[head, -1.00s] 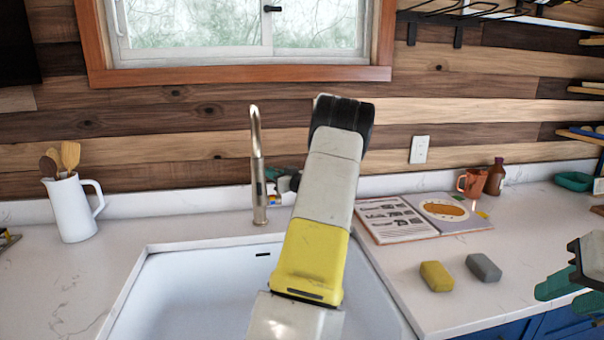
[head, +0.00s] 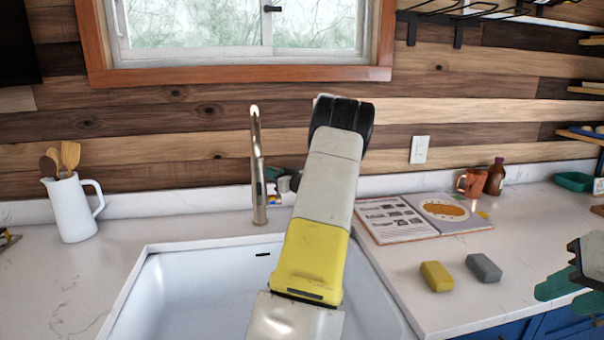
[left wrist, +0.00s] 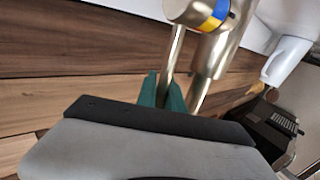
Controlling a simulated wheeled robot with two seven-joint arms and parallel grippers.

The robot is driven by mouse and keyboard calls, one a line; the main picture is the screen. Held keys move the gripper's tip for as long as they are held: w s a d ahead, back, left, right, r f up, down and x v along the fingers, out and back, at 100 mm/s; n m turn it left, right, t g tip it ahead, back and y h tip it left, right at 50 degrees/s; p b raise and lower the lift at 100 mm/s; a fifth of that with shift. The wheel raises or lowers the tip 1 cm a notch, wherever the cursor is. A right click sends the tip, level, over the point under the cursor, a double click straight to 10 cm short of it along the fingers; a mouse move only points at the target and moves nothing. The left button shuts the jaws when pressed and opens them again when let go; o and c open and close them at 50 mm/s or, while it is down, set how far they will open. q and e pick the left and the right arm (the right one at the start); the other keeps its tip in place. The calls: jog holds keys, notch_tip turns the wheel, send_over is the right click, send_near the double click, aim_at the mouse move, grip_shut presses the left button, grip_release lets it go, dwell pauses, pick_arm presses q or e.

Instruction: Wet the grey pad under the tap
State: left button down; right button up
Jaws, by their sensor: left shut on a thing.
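The grey pad (head: 484,267) lies flat on the counter right of the sink, beside a yellow pad (head: 437,276). The tap (head: 257,170) stands upright behind the sink (head: 190,300); no water stream shows from its spout. My left arm hides part of the sink. My left gripper (head: 272,178) is behind the tap, largely hidden by my arm. In the left wrist view, its teal fingers (left wrist: 163,95) are shut around the tap's thin metal lever (left wrist: 174,58). My right gripper (head: 568,290) is at the right edge, partly cut off, with its teal fingers apart and empty, right of the pads.
An open book (head: 420,217) lies behind the pads. An orange mug (head: 471,182), a brown bottle (head: 495,177) and a green dish (head: 574,181) stand further back right. A white jug (head: 72,208) with utensils stands left of the sink.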

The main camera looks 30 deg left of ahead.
pick_arm(q)
jog(key=shift+d, duration=0.1)
jog(key=shift+w+d+m, duration=0.35)
jog(key=shift+m, duration=0.15)
jog(key=c, duration=1.5)
grip_release()
jog(key=shift+o, duration=0.2)
jog(key=v, duration=0.7)
jog(key=shift+d+f, duration=0.15)
jog(key=shift+d, duration=0.2)
jog(key=shift+s, duration=0.1)
